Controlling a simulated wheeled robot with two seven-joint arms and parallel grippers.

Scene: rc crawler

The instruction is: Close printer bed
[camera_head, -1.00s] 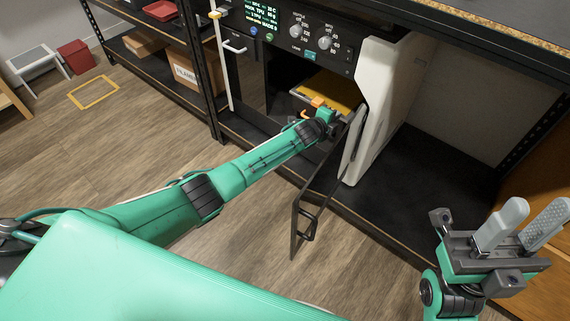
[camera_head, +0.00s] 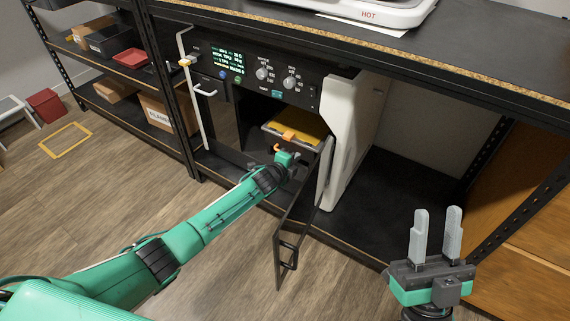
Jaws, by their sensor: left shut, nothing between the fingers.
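The printer (camera_head: 328,95) stands in the black shelf unit, with a dark front panel and white side. Its bed (camera_head: 310,126) is a yellow plate in a grey frame, inside the dark opening, with an orange tab (camera_head: 289,136) at its front edge. How far it sticks out is hard to tell. The dark door (camera_head: 284,240) hangs open toward me. My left gripper (camera_head: 292,161) is shut just in front of and below the tab. Its fingers are largely hidden, and I cannot tell whether it touches the bed. My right gripper (camera_head: 436,237) is open and empty, fingers up, at the lower right.
The black worktop (camera_head: 250,15) overhangs the printer. A white appliance marked HOT (camera_head: 372,12) stands on it. The lower shelf right of the printer (camera_head: 385,195) is empty. Side shelves at the left hold boxes and a red tray (camera_head: 130,58). The wooden floor in front is clear.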

